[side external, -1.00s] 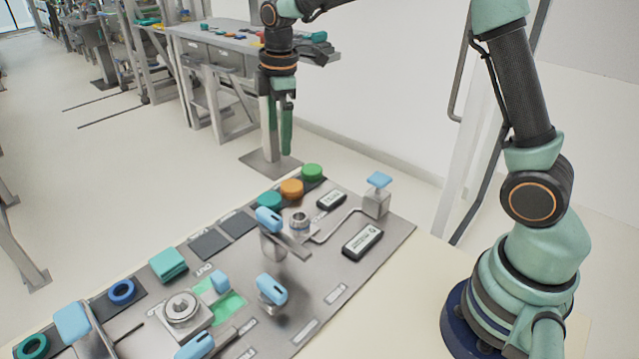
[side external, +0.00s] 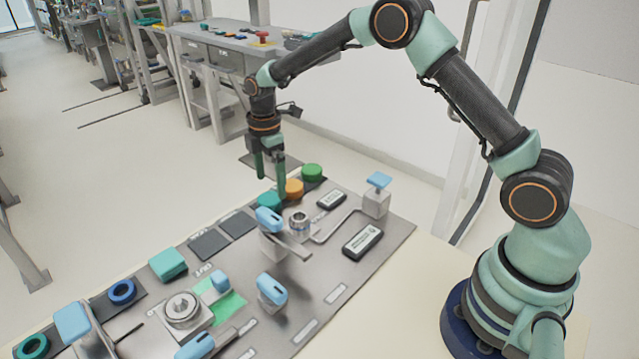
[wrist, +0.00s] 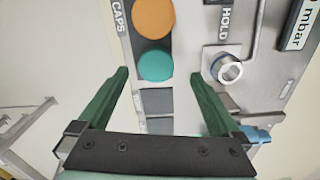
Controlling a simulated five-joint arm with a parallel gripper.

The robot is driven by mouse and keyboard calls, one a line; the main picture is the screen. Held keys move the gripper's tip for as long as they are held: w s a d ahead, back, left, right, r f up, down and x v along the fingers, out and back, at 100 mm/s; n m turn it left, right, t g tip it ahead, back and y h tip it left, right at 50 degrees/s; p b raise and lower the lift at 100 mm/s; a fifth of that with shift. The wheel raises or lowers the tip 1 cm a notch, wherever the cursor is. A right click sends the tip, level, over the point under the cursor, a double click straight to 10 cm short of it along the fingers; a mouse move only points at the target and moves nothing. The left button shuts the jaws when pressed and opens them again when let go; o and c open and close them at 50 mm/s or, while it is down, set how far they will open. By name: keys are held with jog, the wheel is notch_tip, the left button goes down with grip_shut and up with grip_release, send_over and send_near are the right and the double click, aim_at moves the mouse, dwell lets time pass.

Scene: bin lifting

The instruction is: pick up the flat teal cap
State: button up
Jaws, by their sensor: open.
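The flat round teal cap (side external: 269,201) sits on the panel at the near end of a row with an orange cap (side external: 293,188) and a green cap (side external: 312,172). In the wrist view the teal cap (wrist: 155,64) lies just beyond the fingertips, left of the middle of the gap. My gripper (side external: 271,184) is open and empty, pointing down. In the side view its fingertips appear above and just behind the teal cap; the exact gap is unclear. In the wrist view my gripper (wrist: 167,79) has both green fingers spread wide.
A blue-handled lever (side external: 270,219) and a metal fitting (side external: 299,223) stand close to the cap. Empty dark squares (side external: 209,244) lie to its left. A teal block (side external: 168,263) is further left. A blue-topped post (side external: 377,192) stands at the right.

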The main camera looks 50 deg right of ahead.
aim_at(271, 198)
jog(key=f, duration=0.5)
jog(key=shift+w, duration=0.25)
jog(key=c, duration=1.3)
